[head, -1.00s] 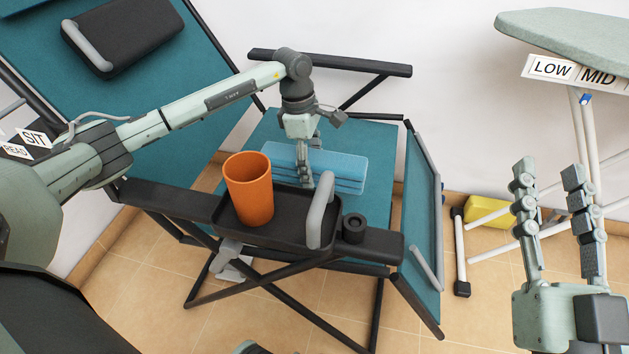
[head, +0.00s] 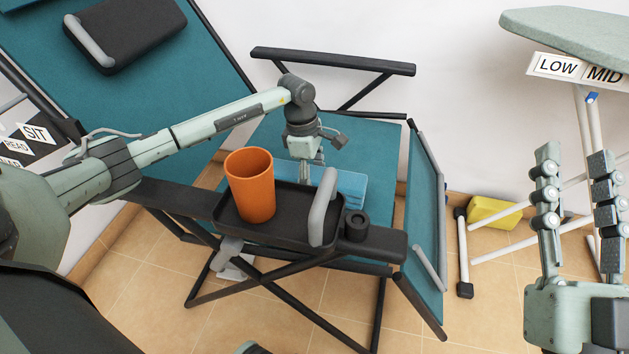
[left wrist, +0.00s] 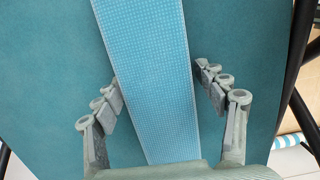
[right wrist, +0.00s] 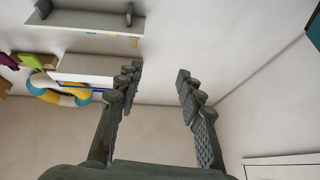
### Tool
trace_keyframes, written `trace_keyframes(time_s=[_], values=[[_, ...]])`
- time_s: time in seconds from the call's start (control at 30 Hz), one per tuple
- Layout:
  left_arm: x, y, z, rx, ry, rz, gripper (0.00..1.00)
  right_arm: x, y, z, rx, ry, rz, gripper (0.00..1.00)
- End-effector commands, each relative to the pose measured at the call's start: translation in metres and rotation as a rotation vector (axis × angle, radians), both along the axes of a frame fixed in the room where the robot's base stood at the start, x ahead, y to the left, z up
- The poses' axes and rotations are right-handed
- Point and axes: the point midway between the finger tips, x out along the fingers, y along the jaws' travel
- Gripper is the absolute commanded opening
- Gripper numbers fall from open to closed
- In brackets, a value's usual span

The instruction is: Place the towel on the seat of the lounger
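The lounger has a teal fabric seat (head: 385,150) and a reclined teal back (head: 150,90). The light blue towel (head: 350,186) lies on the seat, partly hidden in the head view by my left gripper, the side tray and its grey handle. My left gripper (head: 305,170) is low over the towel, its fingertips hidden in the head view. In the left wrist view the left gripper (left wrist: 157,80) is open, fingers spread on either side of the towel (left wrist: 150,60), with gaps between. My right gripper (head: 575,158) is open and empty at right; it also shows in the right wrist view (right wrist: 158,74).
A black tray (head: 285,233) on the near armrest holds an orange cup (head: 250,186), close below my left arm. The far armrest (head: 335,62) is behind. An ironing board (head: 570,35) stands at right, with a yellow object (head: 493,211) on the floor.

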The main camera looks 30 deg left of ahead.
Motion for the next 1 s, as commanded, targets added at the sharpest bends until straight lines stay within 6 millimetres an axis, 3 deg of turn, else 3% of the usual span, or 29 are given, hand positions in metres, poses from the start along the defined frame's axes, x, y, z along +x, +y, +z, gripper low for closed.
trace_keyframes(time_s=[0.47, 0.8, 1.0], values=[[0.000, 0.001, 0.008, 0.000, -0.002, 0.000, 0.82, 0.003, 0.001, -0.005, -0.014, 0.038, 0.001, 0.38], [-0.001, 0.012, 0.077, 0.002, -0.005, 0.001, 0.82, 0.008, 0.005, -0.025, -0.060, 0.161, 0.008, 0.38], [-0.003, 0.016, 0.109, 0.000, -0.002, 0.000, 0.82, 0.014, 0.002, -0.041, -0.097, 0.236, -0.004, 0.38]])
